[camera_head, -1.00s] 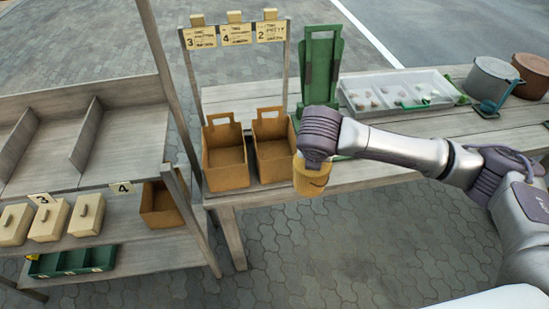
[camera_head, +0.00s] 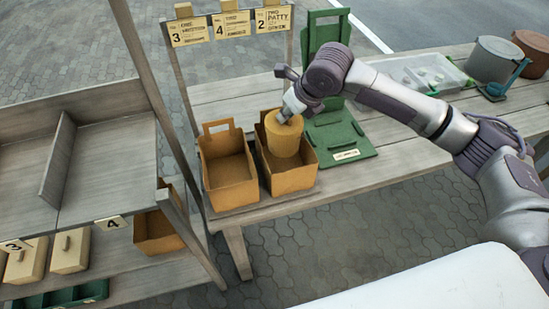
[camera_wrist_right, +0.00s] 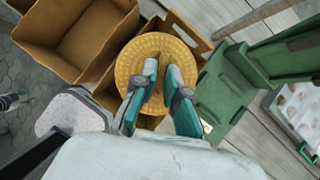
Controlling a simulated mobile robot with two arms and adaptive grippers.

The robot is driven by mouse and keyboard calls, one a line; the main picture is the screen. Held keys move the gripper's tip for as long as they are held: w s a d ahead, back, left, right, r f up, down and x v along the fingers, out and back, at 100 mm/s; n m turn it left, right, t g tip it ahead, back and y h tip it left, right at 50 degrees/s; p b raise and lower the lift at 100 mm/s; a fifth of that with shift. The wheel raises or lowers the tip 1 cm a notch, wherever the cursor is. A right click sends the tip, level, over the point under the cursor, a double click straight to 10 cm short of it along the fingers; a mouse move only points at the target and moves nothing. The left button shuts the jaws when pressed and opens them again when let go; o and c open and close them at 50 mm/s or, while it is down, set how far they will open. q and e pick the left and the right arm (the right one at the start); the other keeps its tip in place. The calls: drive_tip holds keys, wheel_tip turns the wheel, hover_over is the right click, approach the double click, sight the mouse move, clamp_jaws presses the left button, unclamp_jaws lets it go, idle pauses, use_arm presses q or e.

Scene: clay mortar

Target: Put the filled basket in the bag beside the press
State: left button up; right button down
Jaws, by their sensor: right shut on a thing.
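The filled basket (camera_head: 284,141) is a round yellow woven container. My right gripper (camera_head: 287,114) is shut on it at its top, and the basket is upright. It is over the opening of the brown bag (camera_head: 292,181) beside the green press (camera_head: 341,138). Its lower part looks at or near the bag's rim; I cannot tell how deep it sits. In the right wrist view the basket (camera_wrist_right: 131,62) covers most of that bag's opening, with the green press (camera_wrist_right: 226,98) to its right.
A second brown bag (camera_head: 228,175), open and empty, stands close on the left. Order cards (camera_head: 231,24) hang on a rail behind. A clear tray (camera_head: 427,75) and lidded pots (camera_head: 493,60) stand further right. A wooden shelf (camera_head: 110,170) is at the left.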

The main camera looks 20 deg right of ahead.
sight(292, 127)
drive_tip(key=f, duration=0.5)
drive_tip(key=shift+s+d+f+p, duration=0.15)
drive_tip(key=shift+s+p, duration=0.15)
drive_tip(key=shift+p, duration=0.1)
drive_tip(key=shift+f, duration=0.3)
wheel_tip(292, 127, down, 3)
drive_tip(key=shift+f, duration=0.35)
drive_tip(key=c, duration=1.2)
unclamp_jaws()
use_arm(q)
drive_tip(key=shift+s+d+r, duration=0.1)
drive_tip(key=shift+s+d, duration=0.15)
drive_tip(key=shift+s, duration=0.4)
drive_tip(key=shift+s+d+r, duration=0.1)
drive_tip(key=shift+s+d, duration=0.1)
drive_tip(key=shift+s, duration=0.4)
use_arm(e)
drive_tip(key=v, duration=1.2)
